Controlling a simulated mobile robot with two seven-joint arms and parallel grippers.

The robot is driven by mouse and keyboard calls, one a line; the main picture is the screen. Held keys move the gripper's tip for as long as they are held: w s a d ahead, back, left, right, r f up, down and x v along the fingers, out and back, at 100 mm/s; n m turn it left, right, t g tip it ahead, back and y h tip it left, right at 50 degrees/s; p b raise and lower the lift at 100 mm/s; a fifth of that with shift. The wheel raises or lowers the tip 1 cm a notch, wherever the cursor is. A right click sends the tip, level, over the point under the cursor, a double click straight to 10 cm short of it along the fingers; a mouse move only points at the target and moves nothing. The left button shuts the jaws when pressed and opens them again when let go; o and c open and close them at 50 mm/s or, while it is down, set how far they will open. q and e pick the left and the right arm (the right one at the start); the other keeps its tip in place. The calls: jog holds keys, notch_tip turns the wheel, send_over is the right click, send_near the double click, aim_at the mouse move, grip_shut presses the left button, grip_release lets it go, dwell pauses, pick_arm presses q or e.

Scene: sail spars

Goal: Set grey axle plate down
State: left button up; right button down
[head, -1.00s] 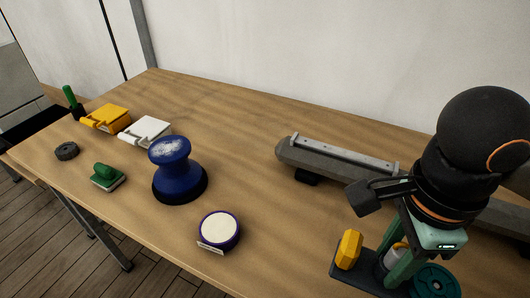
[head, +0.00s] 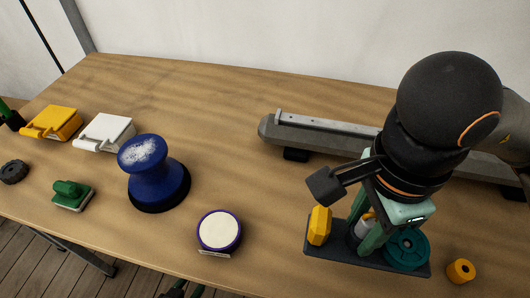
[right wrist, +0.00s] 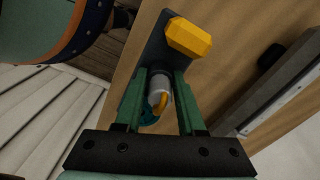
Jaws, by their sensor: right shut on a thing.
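The grey axle plate (head: 322,254) is a dark flat rectangle at the lower right. It carries a yellow faceted knob (head: 319,226), a light grey post (head: 363,228) and a teal wheel (head: 406,249). My right gripper (head: 369,240) points down and is shut on the post in the middle of the plate. In the right wrist view, the fingers flank the grey post (right wrist: 159,92), and the plate (right wrist: 157,48) extends beyond them. I cannot tell whether the plate touches the table. Dark and green tips at the bottom edge, likely my left gripper (head: 184,290), barely show.
A long grey spar (head: 335,137) lies behind the plate. A yellow cylinder (head: 461,271) is right of it. A round white-topped purple tin (head: 219,231), a blue spool (head: 156,178), a green-handled block (head: 72,194), and white (head: 106,131) and yellow (head: 54,122) boxes stand left.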

jog(key=w+a+f, duration=0.1)
jog(key=w+f, duration=0.2)
jog(key=w, duration=0.1)
jog(key=w+a+f+p, duration=0.1)
jog(key=w+a+f, duration=0.1)
jog(key=w+f, duration=0.1)
jog(key=w+a+f, duration=0.2)
jog(key=w+f, duration=0.1)
jog(key=w, duration=0.2)
jog(key=f+p, duration=0.1)
jog(key=f, duration=0.2)
jog(key=shift+w+f, duration=0.15)
jog(key=shift+w, duration=0.05)
jog(key=shift+f, duration=0.2)
jog(key=shift+f, duration=0.1)
